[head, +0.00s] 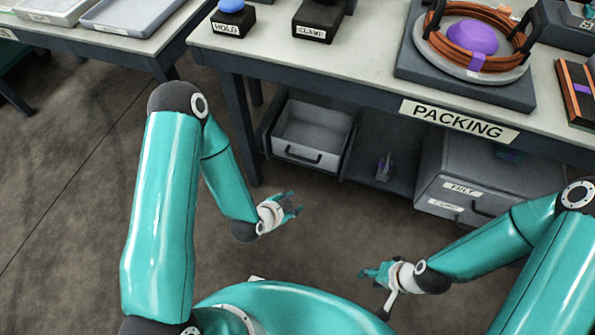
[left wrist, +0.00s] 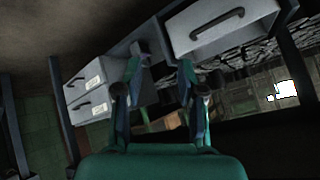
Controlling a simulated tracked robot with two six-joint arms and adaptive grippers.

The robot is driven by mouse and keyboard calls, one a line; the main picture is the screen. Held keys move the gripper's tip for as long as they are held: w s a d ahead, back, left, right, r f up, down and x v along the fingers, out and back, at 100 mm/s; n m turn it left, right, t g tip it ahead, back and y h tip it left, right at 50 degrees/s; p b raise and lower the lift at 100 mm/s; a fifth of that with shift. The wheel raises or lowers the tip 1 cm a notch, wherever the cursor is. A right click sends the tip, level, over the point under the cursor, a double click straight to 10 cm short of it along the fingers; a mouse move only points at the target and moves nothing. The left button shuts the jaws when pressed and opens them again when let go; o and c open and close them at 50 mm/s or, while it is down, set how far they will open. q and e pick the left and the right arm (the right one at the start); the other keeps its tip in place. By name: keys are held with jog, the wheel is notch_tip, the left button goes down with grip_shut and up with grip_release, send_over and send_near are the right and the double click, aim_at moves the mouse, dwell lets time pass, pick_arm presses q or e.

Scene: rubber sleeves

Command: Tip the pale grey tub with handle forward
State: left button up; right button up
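The pale grey tub (head: 311,158) with a dark handle on its front sits on the low shelf under the packing table. It looks upright, and its inside looks empty. In the left wrist view the tub (left wrist: 236,38) is at the upper right, tilted in the picture, its handle facing me. My left gripper (head: 293,204) is in front of and below the tub, apart from it. Its fingers stand apart with nothing between them in the left wrist view (left wrist: 161,68). My right gripper (head: 368,273) is low at the centre right, far from the tub; its finger gap is unclear.
A grey drawer unit (head: 440,184) stands right of the tub under the packing table (head: 360,60). A small grey and purple item (head: 384,166) is on the shelf between them. A table leg (head: 240,135) stands left of the tub. The floor before the shelf is clear.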

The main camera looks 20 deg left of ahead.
pick_arm(q)
jog(key=w+a+f+m+t+b, duration=0.2)
jog(key=w+f+m+t+b, duration=0.15)
jog(key=f+b, duration=0.3)
jog(key=m+t+y+b, duration=0.2)
jog(key=m+t+b, duration=0.3)
jog(key=b, duration=0.5)
send_near(301, 157)
jog(key=w+f+g, duration=0.1)
jog(key=w+g, duration=0.1)
jog(key=w, duration=0.7)
jog(key=shift+w+d+f+m+t+b, duration=0.25)
jog(key=shift+w+f+m+b, duration=0.15)
jog(key=shift+w, duration=0.25)
pick_arm(e)
notch_tip(301, 157, down, 20)
pick_arm(q)
grip_shut()
